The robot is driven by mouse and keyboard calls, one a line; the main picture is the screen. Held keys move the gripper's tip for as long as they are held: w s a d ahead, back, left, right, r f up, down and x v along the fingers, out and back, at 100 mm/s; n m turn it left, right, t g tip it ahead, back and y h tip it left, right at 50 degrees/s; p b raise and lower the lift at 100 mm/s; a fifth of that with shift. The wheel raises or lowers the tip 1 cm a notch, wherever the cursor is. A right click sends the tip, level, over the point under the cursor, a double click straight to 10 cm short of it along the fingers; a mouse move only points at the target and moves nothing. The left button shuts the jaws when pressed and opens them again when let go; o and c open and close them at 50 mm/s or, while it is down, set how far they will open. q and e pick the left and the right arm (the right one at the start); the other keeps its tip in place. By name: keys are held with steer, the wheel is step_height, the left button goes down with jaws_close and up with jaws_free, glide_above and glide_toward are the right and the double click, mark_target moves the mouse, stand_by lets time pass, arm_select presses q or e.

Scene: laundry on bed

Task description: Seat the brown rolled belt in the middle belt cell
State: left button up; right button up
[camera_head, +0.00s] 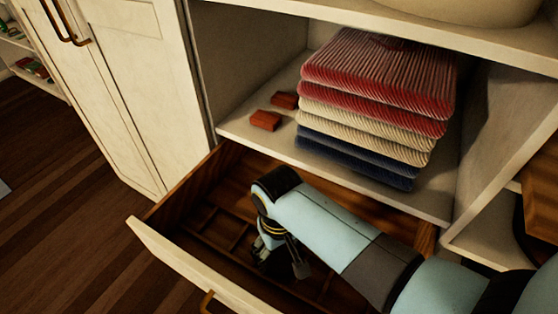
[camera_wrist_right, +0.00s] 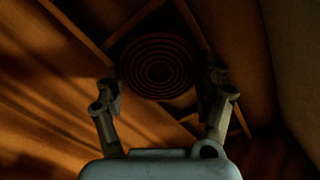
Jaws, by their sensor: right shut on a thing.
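The brown rolled belt (camera_wrist_right: 157,68) shows as a dark spiral coil in the right wrist view, between the fingers of my right gripper (camera_wrist_right: 162,84). That gripper is shut on the coil. In the head view my right gripper (camera_head: 282,256) points down into the open wooden drawer, and I cannot pick out the belt there. Thin dividers (camera_head: 238,236) split the drawer into cells. In the wrist view, dividers (camera_wrist_right: 190,22) run close around the coil. I cannot tell whether the belt is above a cell or inside it. My left gripper is not in view.
The drawer's pale front (camera_head: 178,258) has a copper handle (camera_head: 206,302). Above the drawer, a shelf (camera_head: 238,128) holds a stack of folded red, cream and blue cloth (camera_head: 375,90) and two small orange-red blocks (camera_head: 265,120). A white cabinet door (camera_head: 125,75) stands at the left.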

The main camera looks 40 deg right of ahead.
mark_target(279, 252)
steer(key=shift+f, duration=0.25)
steer(key=o, duration=1.3)
steer(key=shift+f, duration=0.15)
step_height(279, 252, up, 12)
steer(key=p, duration=0.3)
